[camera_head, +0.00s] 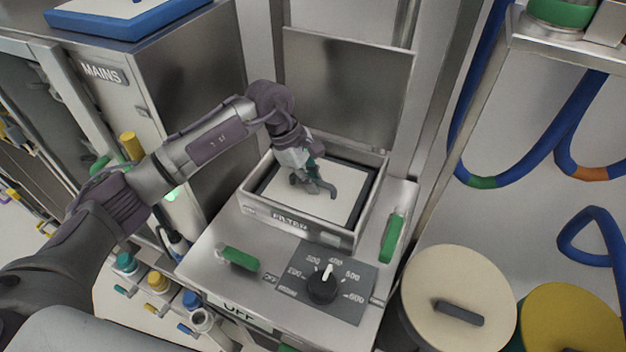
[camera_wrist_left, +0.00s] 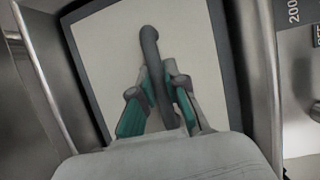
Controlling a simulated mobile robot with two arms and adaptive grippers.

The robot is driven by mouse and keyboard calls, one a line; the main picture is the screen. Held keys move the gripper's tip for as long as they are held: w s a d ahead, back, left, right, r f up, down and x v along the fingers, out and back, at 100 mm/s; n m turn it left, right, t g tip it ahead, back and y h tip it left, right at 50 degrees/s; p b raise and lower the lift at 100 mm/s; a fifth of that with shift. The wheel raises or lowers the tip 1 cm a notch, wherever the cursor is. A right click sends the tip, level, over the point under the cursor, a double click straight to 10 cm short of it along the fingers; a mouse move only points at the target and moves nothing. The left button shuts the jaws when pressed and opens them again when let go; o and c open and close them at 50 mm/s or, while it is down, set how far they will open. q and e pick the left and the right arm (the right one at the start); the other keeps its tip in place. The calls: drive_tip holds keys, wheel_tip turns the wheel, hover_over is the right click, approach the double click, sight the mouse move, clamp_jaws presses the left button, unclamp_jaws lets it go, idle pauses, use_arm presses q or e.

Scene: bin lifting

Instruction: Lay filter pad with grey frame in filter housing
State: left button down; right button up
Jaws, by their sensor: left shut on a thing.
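The filter pad (camera_head: 335,205) is a cream sheet with a dark grey frame and a grey handle on top. It lies inside the metal filter housing (camera_head: 300,232), an open box marked FILTER, and looks roughly level. I cannot tell whether it rests on the housing floor. My left gripper (camera_head: 312,186) is over the pad, shut on its handle. In the left wrist view the gripper (camera_wrist_left: 165,95) has its teal fingers on both sides of the handle, and the pad (camera_wrist_left: 105,55) fills the middle. My right gripper is out of view.
A raised metal lid (camera_head: 350,85) stands behind the housing. In front are a black dial (camera_head: 322,285) and a green handle (camera_head: 238,258); another green handle (camera_head: 393,237) is at the right. A lidded cream bin (camera_head: 458,285) stands at lower right. A MAINS cabinet (camera_head: 160,90) stands left.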

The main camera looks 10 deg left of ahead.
use_arm(q)
drive_tip(key=shift+f+b, duration=0.15)
drive_tip(key=shift+b, duration=0.15)
idle(0.5)
drive_tip(key=c, duration=1.1)
unclamp_jaws()
